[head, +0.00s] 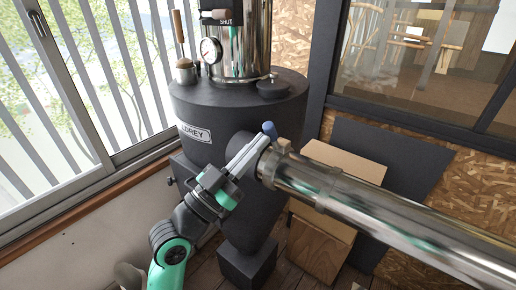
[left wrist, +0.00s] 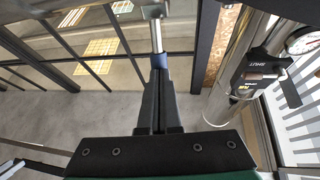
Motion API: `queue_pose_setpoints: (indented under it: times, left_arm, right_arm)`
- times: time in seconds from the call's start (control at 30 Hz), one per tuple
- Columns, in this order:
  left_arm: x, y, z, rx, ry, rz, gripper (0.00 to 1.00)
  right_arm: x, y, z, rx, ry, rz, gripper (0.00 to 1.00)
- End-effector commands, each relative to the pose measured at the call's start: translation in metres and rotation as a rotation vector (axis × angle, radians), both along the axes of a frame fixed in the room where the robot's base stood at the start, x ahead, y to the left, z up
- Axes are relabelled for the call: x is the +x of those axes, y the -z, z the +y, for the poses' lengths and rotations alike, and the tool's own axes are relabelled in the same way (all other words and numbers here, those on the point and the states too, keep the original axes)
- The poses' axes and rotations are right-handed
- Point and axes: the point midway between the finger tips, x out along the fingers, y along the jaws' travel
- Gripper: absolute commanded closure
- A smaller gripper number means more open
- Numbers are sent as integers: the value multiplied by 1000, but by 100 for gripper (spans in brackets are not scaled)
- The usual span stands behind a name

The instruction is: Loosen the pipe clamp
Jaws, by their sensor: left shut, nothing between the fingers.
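The pipe clamp (head: 268,168) sits around the joint where the shiny metal pipe (head: 375,205) meets the dark grey drum. Its blue-tipped lever (head: 269,130) stands up at the top of the joint. My left gripper (head: 261,141) reaches up from lower left, with its fingertips close beside the lever. In the left wrist view the fingers (left wrist: 158,88) are shut together. The blue grip (left wrist: 158,61) and a metal rod (left wrist: 157,35) show just past the fingertips. Whether they touch is unclear. My right gripper is in neither view.
The drum (head: 200,105) carries a pressure gauge (head: 211,50) and a metal cylinder with a "SHUT" plate (head: 222,15). A small cup (head: 186,73) stands on its left shoulder. Boards (head: 318,247) lean behind the pipe. A barred window (head: 70,85) is at left.

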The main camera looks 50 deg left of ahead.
Motion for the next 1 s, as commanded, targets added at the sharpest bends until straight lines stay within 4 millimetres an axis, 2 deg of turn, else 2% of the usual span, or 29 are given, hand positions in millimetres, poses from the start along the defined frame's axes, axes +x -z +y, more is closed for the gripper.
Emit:
queue_pose_setpoints:
  times: [0.27,0.5,0.83,1.0]
  left_arm:
    - [0,0,0,0,0,0,100]
    - [12,-17,2,2,1,-2,100]
    - [12,-15,2,1,2,0,100]
    - [2,-9,-4,1,12,1,100]
  right_arm:
    - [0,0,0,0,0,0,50]
    - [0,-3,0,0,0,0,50]
    - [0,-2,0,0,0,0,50]
    - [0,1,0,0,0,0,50]
